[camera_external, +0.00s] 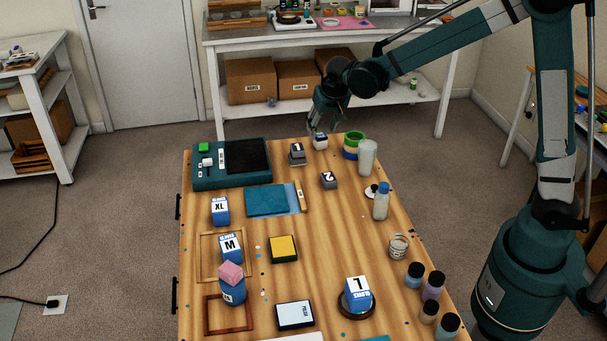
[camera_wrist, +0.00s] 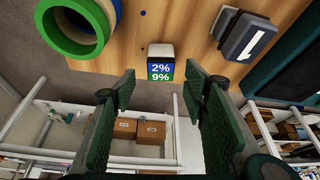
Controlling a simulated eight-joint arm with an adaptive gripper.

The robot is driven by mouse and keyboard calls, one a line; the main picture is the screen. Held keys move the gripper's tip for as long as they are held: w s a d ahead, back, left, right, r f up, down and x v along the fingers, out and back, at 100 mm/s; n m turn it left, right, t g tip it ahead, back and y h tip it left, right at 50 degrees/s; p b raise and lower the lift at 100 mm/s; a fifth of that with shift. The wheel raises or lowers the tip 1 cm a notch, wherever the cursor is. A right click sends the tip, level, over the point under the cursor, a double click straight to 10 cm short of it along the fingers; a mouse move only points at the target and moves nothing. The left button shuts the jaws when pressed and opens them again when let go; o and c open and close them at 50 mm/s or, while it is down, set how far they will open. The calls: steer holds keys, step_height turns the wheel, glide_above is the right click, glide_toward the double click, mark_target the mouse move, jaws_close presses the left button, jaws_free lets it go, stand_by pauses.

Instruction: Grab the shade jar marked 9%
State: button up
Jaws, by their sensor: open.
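A small white-topped block or jar stands near the far edge of the table. In the wrist view it shows a blue 2% band above a green 9% band (camera_wrist: 160,76); I cannot tell whether this is one jar or two. In the external view the white-topped jar (camera_external: 320,142) is small and its marking is unreadable. My gripper (camera_external: 324,127) is just above and beyond it at the table's far end. In the wrist view my gripper (camera_wrist: 160,88) is open and empty, with the marked jar ahead, between the finger lines and apart from both fingers.
Stacked tape rolls (camera_external: 354,146) stand right of the jar. A grey block marked 1 (camera_external: 297,154) is left, and one marked 2 (camera_external: 329,180) is nearer.

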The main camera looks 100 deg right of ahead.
mark_target(320, 135)
steer(key=shift+b+x, duration=0.85)
steer(key=shift+x, duration=1.65)
steer(key=shift+a, duration=0.15)
steer(key=c, duration=1)
